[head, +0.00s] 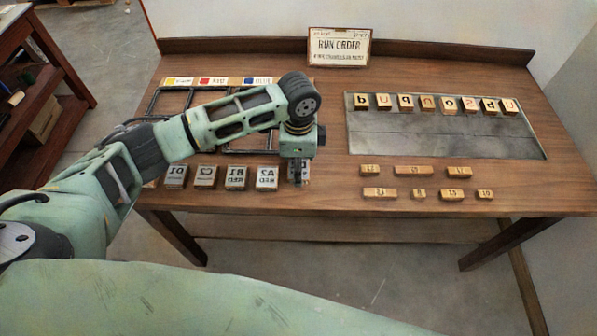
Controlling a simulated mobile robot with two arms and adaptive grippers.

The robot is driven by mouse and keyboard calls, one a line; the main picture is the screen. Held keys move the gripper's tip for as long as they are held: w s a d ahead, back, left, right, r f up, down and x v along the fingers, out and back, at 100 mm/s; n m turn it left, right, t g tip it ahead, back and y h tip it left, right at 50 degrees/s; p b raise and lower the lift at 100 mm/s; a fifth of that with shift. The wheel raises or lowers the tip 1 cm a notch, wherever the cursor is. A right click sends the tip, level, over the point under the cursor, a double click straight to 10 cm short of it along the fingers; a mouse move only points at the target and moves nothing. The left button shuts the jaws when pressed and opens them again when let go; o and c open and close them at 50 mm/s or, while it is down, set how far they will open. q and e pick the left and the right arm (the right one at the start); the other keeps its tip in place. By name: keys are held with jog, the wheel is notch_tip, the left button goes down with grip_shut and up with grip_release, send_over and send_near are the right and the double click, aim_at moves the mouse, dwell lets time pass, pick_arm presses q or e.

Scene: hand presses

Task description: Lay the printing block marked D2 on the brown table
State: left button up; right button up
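A row of grey printing blocks stands along the front left of the brown table (420,72). Their marks look mirrored: one like D1 (175,176), one like C2 (206,176), B1 RED (236,178) and A2 RED (267,179). My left gripper (299,178) points down at the right end of this row, over another block (304,168) that it mostly covers. I cannot read that block's mark, nor tell whether the fingers are closed on it. No readable D2 shows. My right gripper is out of view.
A frame rack with yellow, red and blue labels (217,81) lies behind my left arm. A metal tray (440,140) with several wooden letter blocks is at right. Small wooden pieces (414,170) lie before it. A RUN ORDER sign (340,47) stands at the back.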

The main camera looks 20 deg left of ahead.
pick_arm(q)
notch_tip(320, 180, down, 4)
jog(key=shift+s+r+p, duration=0.1)
jog(key=shift+r+p, duration=0.15)
jog(key=shift+p, duration=0.15)
jog(key=shift+f, duration=0.2)
jog(key=shift+f, duration=0.15)
jog(key=o, duration=1.2)
notch_tip(320, 180, up, 12)
jog(key=shift+r+b, duration=0.2)
jog(key=shift+b, duration=0.85)
